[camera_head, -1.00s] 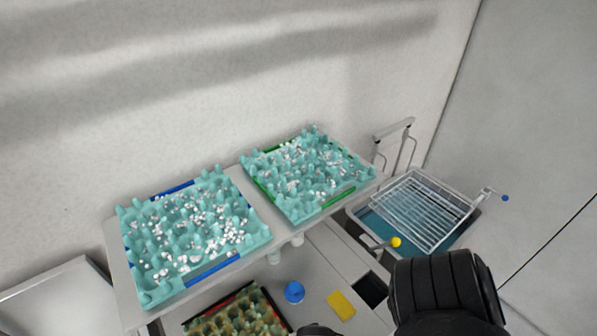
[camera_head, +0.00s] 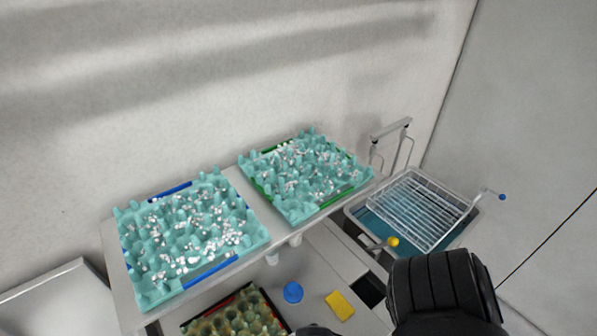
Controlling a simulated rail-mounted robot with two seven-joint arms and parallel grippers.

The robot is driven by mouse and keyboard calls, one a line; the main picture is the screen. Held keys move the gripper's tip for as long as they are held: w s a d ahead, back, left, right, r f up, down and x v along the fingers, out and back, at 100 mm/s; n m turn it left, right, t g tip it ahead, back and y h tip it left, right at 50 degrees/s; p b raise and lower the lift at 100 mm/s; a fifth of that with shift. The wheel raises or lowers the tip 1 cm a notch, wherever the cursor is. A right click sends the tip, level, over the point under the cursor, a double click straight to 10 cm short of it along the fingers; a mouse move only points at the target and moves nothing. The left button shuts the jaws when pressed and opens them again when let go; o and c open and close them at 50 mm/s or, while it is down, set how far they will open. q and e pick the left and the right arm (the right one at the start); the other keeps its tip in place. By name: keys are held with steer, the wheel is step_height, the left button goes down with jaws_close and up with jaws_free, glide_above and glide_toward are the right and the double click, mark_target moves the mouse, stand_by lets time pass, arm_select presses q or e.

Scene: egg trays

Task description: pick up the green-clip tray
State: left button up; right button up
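The green-clip tray (camera_head: 283,217) is a teal egg tray with green clips on its edges. It sits on the right part of a raised shelf and holds many small white pieces. A similar teal tray with blue clips (camera_head: 150,302) sits on the same shelf to its left. A black part of my own arm shows at the bottom right, below and to the right of the green-clip tray, and a smaller dark part shows at the bottom edge. Neither gripper's fingers are in view. Nothing is touching the green-clip tray except the shelf.
The shelf (camera_head: 122,289) stands against a pale wall. Below it are a tray with dark and yellowish contents (camera_head: 243,315), a blue round item (camera_head: 293,292) and a yellow block (camera_head: 340,305). A sink (camera_head: 447,243) with a wire rack (camera_head: 412,207) is on the right.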

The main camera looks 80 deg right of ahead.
stand_by(0.4)
steer(key=o, duration=1)
